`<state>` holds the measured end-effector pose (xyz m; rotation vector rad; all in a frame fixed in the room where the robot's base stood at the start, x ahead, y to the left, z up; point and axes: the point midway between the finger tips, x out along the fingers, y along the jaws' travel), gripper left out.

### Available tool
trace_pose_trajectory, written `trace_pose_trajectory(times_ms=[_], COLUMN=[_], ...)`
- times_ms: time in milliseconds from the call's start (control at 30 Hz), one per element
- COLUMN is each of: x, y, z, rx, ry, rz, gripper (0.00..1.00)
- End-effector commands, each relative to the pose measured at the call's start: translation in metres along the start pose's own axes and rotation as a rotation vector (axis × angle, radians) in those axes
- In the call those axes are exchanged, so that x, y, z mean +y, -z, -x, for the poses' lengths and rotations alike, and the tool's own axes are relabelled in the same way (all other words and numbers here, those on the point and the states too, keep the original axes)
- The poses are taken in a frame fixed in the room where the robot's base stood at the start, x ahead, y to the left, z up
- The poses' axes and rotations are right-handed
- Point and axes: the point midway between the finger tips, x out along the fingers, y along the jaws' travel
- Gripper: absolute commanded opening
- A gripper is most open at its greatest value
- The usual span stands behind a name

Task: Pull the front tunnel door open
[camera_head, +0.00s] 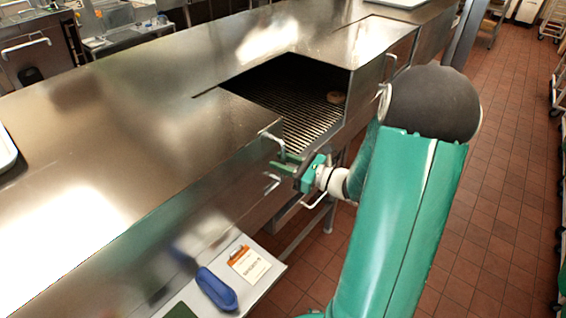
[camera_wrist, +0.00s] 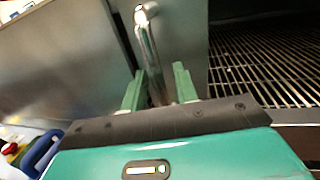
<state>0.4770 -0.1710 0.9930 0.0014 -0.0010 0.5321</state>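The front tunnel door looks to be the steel panel (camera_wrist: 70,60) left of the opening in the wrist view; its outline is hard to tell. A curved metal handle (camera_wrist: 148,48) stands out near its right edge; a handle also shows in the head view (camera_head: 274,183). My gripper (camera_wrist: 160,88) is at this handle, its two green fingers apart, one on each side of the bar. I see a gap between bar and fingers, so the gripper looks open around it. In the head view my gripper (camera_head: 291,163) is partly hidden by its own body.
Another handle (camera_head: 275,141) sits above. A shelf below holds a blue object (camera_head: 216,289) and a clipboard (camera_head: 249,263). Tiled floor (camera_head: 510,190) is open at right.

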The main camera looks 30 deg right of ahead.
Motion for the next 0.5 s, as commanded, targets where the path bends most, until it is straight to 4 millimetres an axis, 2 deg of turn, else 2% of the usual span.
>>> trace_pose_trajectory(times_ms=[267, 367, 500], x=[0.002, 0.002, 0.001], y=[0.000, 0.000, 0.000], z=[0.002, 0.011, 0.035], rx=[0.001, 0.001, 0.001], ry=[0.001, 0.002, 0.004], rz=[0.000, 0.000, 0.000], gripper=[0.29, 0.29, 0.29])
